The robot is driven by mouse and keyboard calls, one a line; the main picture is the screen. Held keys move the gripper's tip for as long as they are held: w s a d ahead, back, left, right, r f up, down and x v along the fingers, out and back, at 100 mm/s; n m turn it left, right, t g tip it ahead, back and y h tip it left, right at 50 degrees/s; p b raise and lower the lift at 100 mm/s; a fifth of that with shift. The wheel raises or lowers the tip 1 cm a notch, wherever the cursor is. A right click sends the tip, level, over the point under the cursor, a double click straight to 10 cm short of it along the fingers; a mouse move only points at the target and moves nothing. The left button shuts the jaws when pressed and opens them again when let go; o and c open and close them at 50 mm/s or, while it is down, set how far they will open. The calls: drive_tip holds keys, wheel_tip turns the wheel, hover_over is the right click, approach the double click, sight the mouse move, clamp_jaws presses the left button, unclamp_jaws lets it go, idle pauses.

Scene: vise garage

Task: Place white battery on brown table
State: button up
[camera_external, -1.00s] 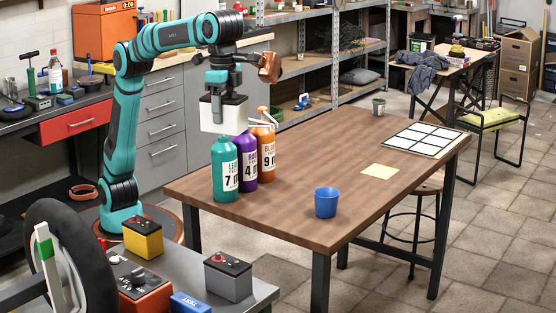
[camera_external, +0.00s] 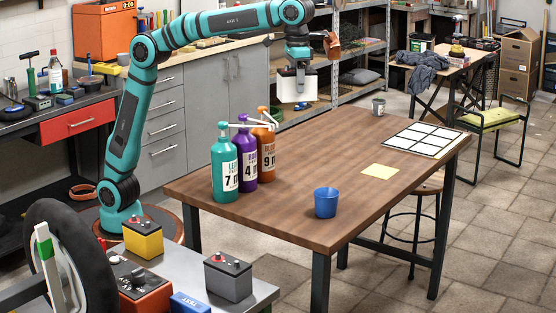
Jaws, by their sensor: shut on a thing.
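The white battery (camera_external: 297,88) hangs in the air above the back part of the brown table (camera_external: 300,187), behind and to the right of the bottles. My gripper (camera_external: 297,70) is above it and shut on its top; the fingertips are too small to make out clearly. The battery looks upright and clear of the tabletop.
Teal (camera_external: 225,168), purple (camera_external: 245,158) and orange (camera_external: 265,152) bottles stand at the table's left. A blue cup (camera_external: 326,203), a yellow note (camera_external: 380,171), a white grid board (camera_external: 422,140) and a small grey pot (camera_external: 379,107) also stand or lie there. The middle is clear.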

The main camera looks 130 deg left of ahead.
drive_tip(key=s+a+n, duration=0.3)
drive_tip(key=s+a, duration=0.3)
drive_tip(key=a, duration=0.4)
drive_tip(key=s+a+n, duration=0.2)
drive_tip(key=s+a, duration=0.4)
drive_tip(key=a, duration=0.5)
drive_tip(key=s+a+n, duration=0.3)
drive_tip(key=s+a, duration=0.2)
drive_tip(key=a, duration=0.5)
wheel_tip(320, 180, down, 28)
drive_tip(key=shift+f, duration=0.1)
drive_tip(key=o, duration=1.8)
drive_tip(key=shift+c, duration=0.2)
wheel_tip(320, 180, up, 12)
